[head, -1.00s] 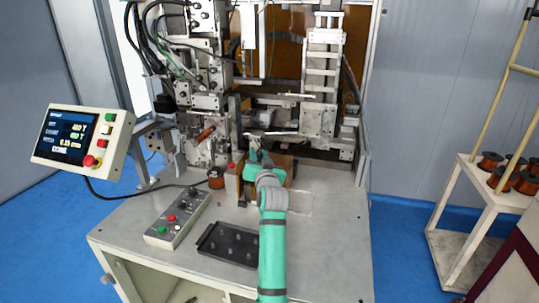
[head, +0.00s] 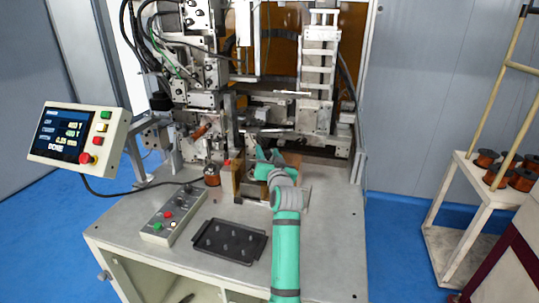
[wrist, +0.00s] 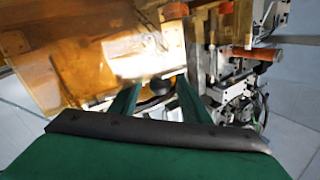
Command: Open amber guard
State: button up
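The amber guard (wrist: 75,60) is a see-through orange panel filling the upper left of the wrist view. In the head view an amber-brown edge (head: 237,180) shows just left of my gripper (head: 266,158), and my arm hides much of what lies behind it. In the wrist view my green fingers (wrist: 160,88) stand apart. A dark round knob (wrist: 157,88) sits between them, with a small gap seeming to show at the sides. I cannot tell whether a finger touches it.
A black tray (head: 230,241) with pegs and a button box (head: 173,213) lie at the table's front. A copper spool (head: 212,175) stands left of my gripper. The control screen (head: 75,136) is at left. The right front of the table is clear.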

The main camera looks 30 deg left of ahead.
jog(key=v, duration=1)
jog(key=shift+s+d, duration=0.2)
jog(key=shift+s, duration=0.1)
jog(key=shift+d, duration=0.1)
